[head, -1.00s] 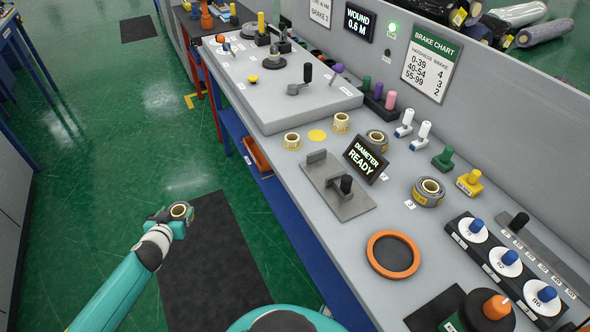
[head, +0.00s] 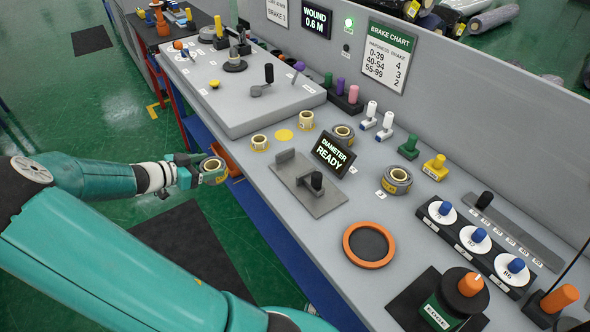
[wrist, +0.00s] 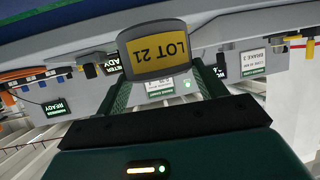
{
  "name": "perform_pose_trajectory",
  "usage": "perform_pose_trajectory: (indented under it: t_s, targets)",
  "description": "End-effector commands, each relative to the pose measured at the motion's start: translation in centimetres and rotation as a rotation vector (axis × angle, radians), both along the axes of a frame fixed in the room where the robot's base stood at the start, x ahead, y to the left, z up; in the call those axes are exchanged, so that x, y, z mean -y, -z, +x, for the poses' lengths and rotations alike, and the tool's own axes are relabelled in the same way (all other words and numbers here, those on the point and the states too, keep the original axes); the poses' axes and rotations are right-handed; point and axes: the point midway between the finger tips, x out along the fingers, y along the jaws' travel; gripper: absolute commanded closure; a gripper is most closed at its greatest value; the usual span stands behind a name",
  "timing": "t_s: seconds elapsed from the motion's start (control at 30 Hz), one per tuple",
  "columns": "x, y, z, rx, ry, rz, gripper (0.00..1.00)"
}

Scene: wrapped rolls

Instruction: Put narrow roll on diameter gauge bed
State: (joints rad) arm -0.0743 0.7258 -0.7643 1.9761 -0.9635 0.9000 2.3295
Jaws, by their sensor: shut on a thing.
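My gripper (head: 202,169) is shut on the narrow roll (head: 213,170), a short ring with a pale core, held in the air just off the table's left edge. In the wrist view the roll's yellow LOT 21 label (wrist: 161,50) shows upside down between the two green fingers. The diameter gauge bed (head: 322,206) is a flat grey plate on the table, right of my gripper. It has a low upright block at its back left and a black knob. No roll lies on it. The DIAMETER READY display (head: 333,154) stands behind it.
An orange ring (head: 369,245) lies in front. A raised grey platform (head: 235,100) is at the back left.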

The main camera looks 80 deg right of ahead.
Motion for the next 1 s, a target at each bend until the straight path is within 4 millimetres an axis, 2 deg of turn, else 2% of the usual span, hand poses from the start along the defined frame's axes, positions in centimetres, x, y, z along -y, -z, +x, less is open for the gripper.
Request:
perform_pose_trajectory:
  t_s: [0.1, 0.23, 0.3, 0.43, 0.53, 0.67, 0.9, 1.0]
  targets:
    - [2.1, -3.7, -3.5, 0.010, 0.162, 0.000, 0.60]
    - [3.4, -7.4, -6.7, 0.009, 0.316, -0.001, 0.60]
    - [3.7, -8.9, -8.0, 0.004, 0.376, 0.000, 0.60]
    - [4.1, -10.3, -9.5, 0.000, 0.441, 0.000, 0.60]
    - [4.6, -10.1, -10.6, -0.004, 0.451, 0.001, 0.60]
    - [5.9, -8.9, -12.8, -0.005, 0.453, 0.002, 0.60]
    - [8.7, -6.5, -17.4, -0.006, 0.451, 0.002, 0.60]
    - [9.6, -4.6, -18.7, -0.007, 0.450, 0.002, 0.60]
